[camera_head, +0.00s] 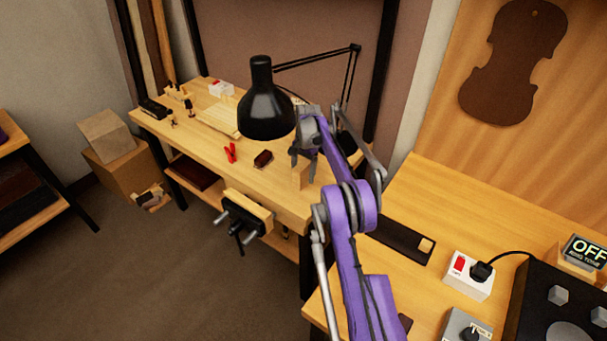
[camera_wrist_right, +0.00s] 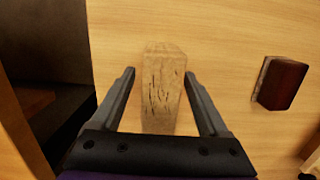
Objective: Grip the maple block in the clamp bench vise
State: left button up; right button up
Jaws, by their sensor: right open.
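The maple block (camera_head: 301,174) is a pale upright wooden piece near the front right of the workbench. In the right wrist view the block (camera_wrist_right: 161,85) shows dark grain marks and lies between my right gripper's two fingers (camera_wrist_right: 163,85), with a gap on each side. The right gripper (camera_head: 303,152) is open, at the upper part of the block in the head view. The bench vise (camera_head: 247,213), with wooden jaw faces and dark metalwork, is on the bench's front edge, left of the block. My left gripper is not in view.
A dark red-brown block (camera_head: 263,159) lies left of the maple block; it also shows in the right wrist view (camera_wrist_right: 283,83). A red clip-like tool (camera_head: 231,153) is farther left. A black lamp (camera_head: 266,110) hangs over the bench. A second table (camera_head: 440,205) stands at right.

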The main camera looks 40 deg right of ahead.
jog(key=shift+f, duration=0.1)
grip_shut()
dwell(0.5)
